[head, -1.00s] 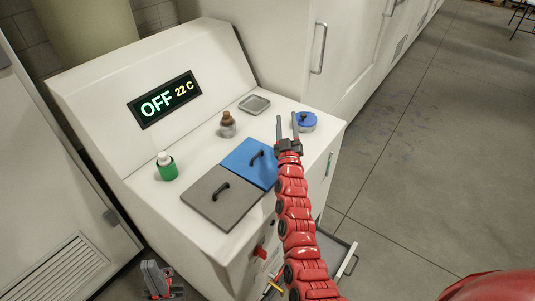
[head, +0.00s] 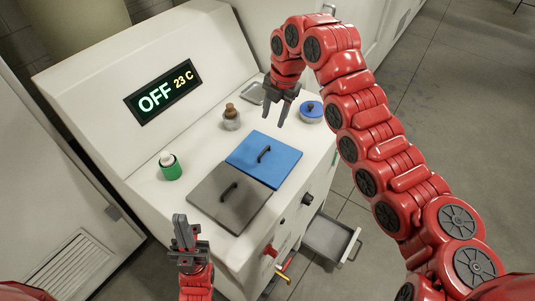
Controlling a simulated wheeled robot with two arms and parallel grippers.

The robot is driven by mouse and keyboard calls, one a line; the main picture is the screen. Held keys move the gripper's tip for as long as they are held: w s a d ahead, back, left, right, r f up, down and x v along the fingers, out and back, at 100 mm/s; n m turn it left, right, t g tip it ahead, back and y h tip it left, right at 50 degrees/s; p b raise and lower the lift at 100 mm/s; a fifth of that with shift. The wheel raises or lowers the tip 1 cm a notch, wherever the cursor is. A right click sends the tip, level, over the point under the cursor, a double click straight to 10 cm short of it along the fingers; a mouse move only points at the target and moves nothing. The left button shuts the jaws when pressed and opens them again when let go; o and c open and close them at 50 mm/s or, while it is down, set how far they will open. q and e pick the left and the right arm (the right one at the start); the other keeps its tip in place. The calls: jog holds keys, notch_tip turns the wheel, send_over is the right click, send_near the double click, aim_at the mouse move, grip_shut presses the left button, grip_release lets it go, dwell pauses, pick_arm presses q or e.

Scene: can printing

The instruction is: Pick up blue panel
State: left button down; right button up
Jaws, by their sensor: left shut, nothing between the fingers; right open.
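The blue panel (head: 277,166) lies flat on the white machine's top, with a black handle (head: 264,154) on it. My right gripper (head: 290,112) is open and points down, above and beyond the panel's far right side, apart from it. Nothing is between its fingers. My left gripper (head: 179,222) is shut and empty, in front of the machine at the lower left, apart from the panels.
A grey panel (head: 225,208) with a handle adjoins the blue one. A green-based bottle (head: 171,168), a brown-topped jar (head: 231,117), a blue-lidded tin (head: 311,111) and a metal tray (head: 253,93) stand around. An open drawer (head: 330,238) juts out at the lower right.

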jog(key=p, duration=0.3)
send_over(263, 152)
jog(key=s+d, duration=0.1)
notch_tip(263, 152, down, 11)
jog(key=shift+f, duration=0.1)
jog(key=shift+f+p, duration=0.35)
jog(key=shift+p, duration=0.25)
jog(key=f+p, duration=0.1)
jog(key=f, duration=0.1)
jog(key=f+p, duration=0.1)
jog(key=f, duration=0.1)
jog(key=shift+w+a+p, duration=0.3)
jog(key=shift+w, duration=0.1)
jog(key=shift+w+f, duration=0.1)
jog(key=shift+f, duration=0.3)
grip_shut()
